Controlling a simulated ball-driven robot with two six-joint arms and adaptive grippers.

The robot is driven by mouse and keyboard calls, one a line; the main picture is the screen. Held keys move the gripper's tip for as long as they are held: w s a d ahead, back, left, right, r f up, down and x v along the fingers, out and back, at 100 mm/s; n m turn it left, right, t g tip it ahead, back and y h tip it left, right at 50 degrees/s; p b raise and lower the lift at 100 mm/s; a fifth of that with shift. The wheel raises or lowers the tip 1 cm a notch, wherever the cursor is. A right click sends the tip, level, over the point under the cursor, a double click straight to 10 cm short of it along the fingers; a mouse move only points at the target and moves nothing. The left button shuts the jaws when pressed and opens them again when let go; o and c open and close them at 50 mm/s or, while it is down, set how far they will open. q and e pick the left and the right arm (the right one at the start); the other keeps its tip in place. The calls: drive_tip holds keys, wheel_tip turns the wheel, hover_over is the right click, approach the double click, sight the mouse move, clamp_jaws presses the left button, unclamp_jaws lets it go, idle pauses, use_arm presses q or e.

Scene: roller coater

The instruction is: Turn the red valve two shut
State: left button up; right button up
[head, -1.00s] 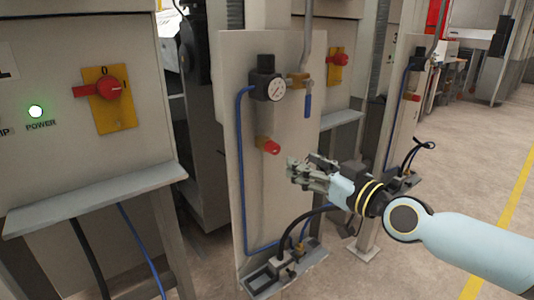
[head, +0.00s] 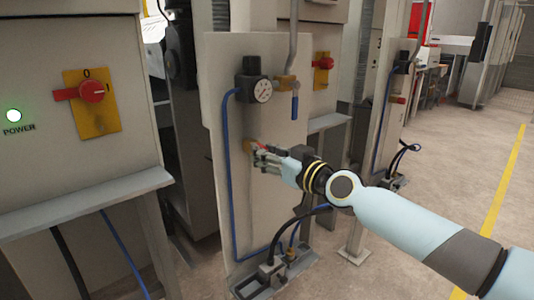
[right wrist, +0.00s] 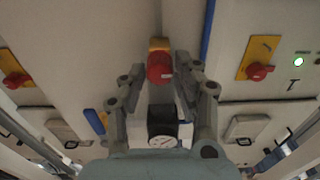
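The small red valve (right wrist: 160,67) with a brass-coloured base sits on the grey panel (head: 222,62) below the pressure gauge. In the right wrist view it is between my two open fingers, with a gap seen on each side. In the head view my right gripper (head: 259,156) is at the valve and hides most of it. In the right wrist view the right gripper (right wrist: 164,70) shows its fingers spread to either side of the knob. My left gripper is not in view.
A pressure gauge (head: 262,90) and a blue-handled lever (head: 295,106) are above the valve. A blue hose (head: 228,170) runs down the panel's left side. Red rotary switches on yellow plates (head: 82,116) are on the neighbouring cabinets. The floor at right is clear.

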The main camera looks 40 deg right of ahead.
clamp_jaws()
drive_tip(key=m, duration=1.7)
drive_tip(key=shift+d+f+m, duration=0.15)
drive_tip(key=shift+f+m, duration=0.1)
drive_tip(key=shift+m, duration=0.15)
idle(0.3)
drive_tip(key=shift+o, duration=2.3)
unclamp_jaws()
